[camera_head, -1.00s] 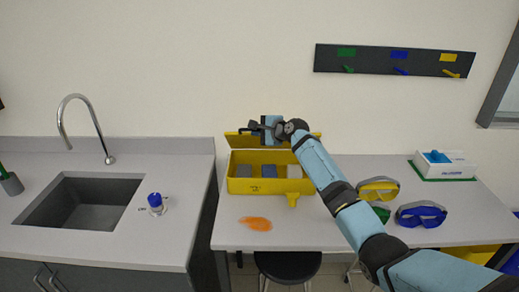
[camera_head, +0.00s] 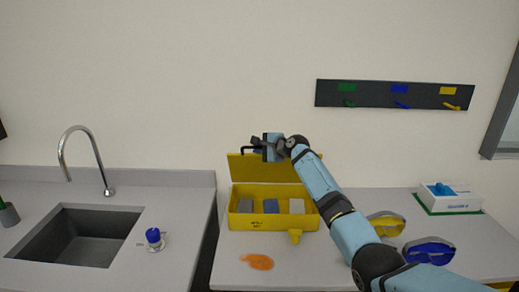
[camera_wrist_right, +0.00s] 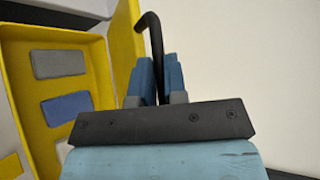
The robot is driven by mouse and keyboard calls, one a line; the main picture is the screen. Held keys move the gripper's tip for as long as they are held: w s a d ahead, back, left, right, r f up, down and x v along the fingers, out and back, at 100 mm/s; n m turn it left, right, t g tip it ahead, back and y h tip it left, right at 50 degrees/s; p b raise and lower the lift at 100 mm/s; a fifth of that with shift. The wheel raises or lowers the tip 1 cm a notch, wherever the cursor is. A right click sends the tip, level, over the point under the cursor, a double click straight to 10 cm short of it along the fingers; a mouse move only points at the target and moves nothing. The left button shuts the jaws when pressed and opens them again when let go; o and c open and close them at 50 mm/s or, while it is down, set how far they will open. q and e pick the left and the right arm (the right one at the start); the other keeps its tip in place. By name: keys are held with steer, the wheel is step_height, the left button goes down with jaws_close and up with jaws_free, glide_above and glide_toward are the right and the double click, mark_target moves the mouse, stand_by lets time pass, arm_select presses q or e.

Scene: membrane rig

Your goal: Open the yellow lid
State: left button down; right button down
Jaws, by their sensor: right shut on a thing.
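The yellow box (camera_head: 240,221) stands on the table with its yellow lid (camera_head: 236,167) raised at the back, standing roughly upright. A dark handle (camera_head: 250,150) sits at the lid's top edge. My right gripper (camera_head: 268,148) is at the lid's top and shut on the dark handle. In the right wrist view the right gripper (camera_wrist_right: 160,80) has the curved black handle (camera_wrist_right: 153,38) between its fingers, with the lid's edge (camera_wrist_right: 126,45) beside it. Grey and blue blocks (camera_head: 271,206) lie inside the box. My left gripper is not in view.
An orange spill (camera_head: 258,262) lies on the table before the box. Yellow goggles (camera_head: 386,224) and blue goggles (camera_head: 429,251) lie right of my arm. A white box (camera_head: 450,199) stands at the right. A sink (camera_head: 80,235) is at the left.

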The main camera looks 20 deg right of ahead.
steer(key=c, duration=1.2)
jaws_free()
steer(key=shift+o, duration=0.2)
steer(key=shift+s+d, duration=0.1)
steer(key=b+v, duration=0.1)
steer(key=v, duration=1.2)
steer(key=shift+s, duration=0.2)
steer(key=shift+d+r, duration=0.1)
steer(key=shift+r, duration=0.05)
